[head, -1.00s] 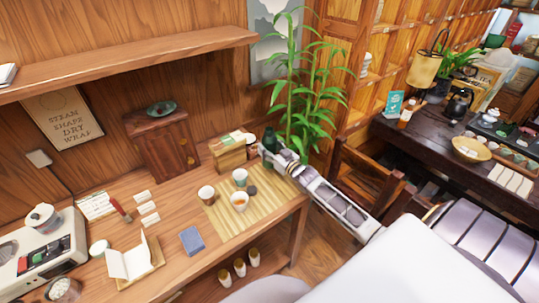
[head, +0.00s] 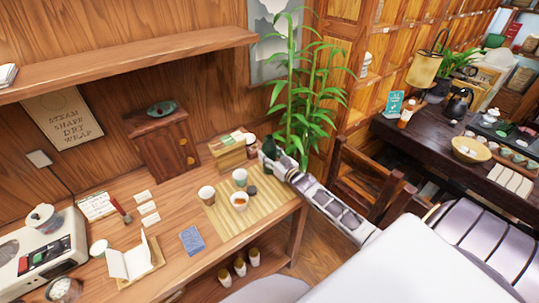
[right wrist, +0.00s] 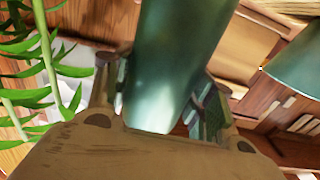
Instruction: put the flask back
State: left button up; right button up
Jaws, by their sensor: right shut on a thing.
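The dark green flask (head: 269,147) is in my right gripper (head: 268,157) at the back right end of the wooden table, just right of a small wooden box. In the right wrist view the flask (right wrist: 172,60) fills the middle, between the two fingers of my right gripper (right wrist: 165,95), which are shut on it. The lower end of the flask is partly hidden by my gripper in the head view, so I cannot tell whether it touches the table. My left gripper is not in view.
The wooden box (head: 228,153) and a small brown jar (head: 251,141) stand close to the flask. A bamboo mat (head: 222,222) carries cups and a small dark piece. A leafy plant (head: 300,100) rises right behind my right gripper. A chair (head: 360,185) stands right of the table.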

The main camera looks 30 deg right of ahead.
dwell(0.3)
jog(key=o, duration=1.4)
jog(key=shift+f, duration=0.1)
jog(key=shift+c, duration=0.2)
jog(key=shift+r, duration=0.2)
jog(key=shift+s+d+f, duration=0.1)
jog(key=shift+s+f, duration=0.05)
jog(key=shift+s, duration=1.05)
jog(key=s, duration=0.9)
jog(key=shift+s+d+b, duration=0.3)
jog(key=shift+d+b, duration=0.1)
jog(key=shift+b, duration=0.05)
